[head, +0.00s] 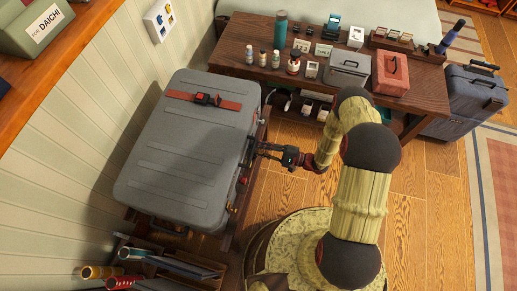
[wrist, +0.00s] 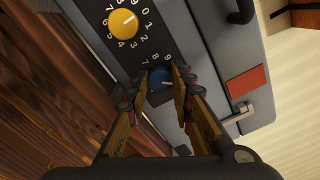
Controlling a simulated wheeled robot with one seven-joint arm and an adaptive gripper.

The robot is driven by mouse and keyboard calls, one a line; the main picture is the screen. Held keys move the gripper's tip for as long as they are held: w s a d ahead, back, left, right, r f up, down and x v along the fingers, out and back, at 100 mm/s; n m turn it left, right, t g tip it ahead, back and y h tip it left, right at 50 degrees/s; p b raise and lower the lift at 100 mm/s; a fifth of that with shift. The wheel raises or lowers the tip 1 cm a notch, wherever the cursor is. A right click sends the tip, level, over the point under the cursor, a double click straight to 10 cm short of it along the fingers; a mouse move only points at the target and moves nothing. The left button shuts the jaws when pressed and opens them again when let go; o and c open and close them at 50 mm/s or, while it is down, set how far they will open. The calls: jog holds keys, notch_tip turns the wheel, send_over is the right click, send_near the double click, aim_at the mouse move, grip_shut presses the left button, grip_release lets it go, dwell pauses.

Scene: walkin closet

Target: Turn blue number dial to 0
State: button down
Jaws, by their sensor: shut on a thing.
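The blue number dial (wrist: 160,78) sits on the dark number panel of the grey suitcase (head: 185,145). In the wrist view my gripper (wrist: 162,80) has its fingers on either side of the blue dial and is shut on it. The fingers hide part of the dial and several of its numbers, so its setting cannot be read. A yellow dial (wrist: 123,22) with white numbers around it is farther up the same panel. In the head view my gripper (head: 262,149) reaches the suitcase's right side, where the dials are too small to make out.
A red strap (head: 205,99) lies across the suitcase top. A wooden table (head: 400,70) with bottles, small boxes and a red case (head: 391,72) stands behind. Another suitcase (head: 462,100) is at the right. The wooden floor right of my arm is clear.

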jog(key=shift+f+n+b, duration=0.1)
jog(key=shift+n+b, duration=0.6)
jog(key=shift+n, duration=3)
jog(key=c, duration=1.5)
grip_release()
jog(key=shift+c, duration=0.2)
jog(key=v, duration=1.2)
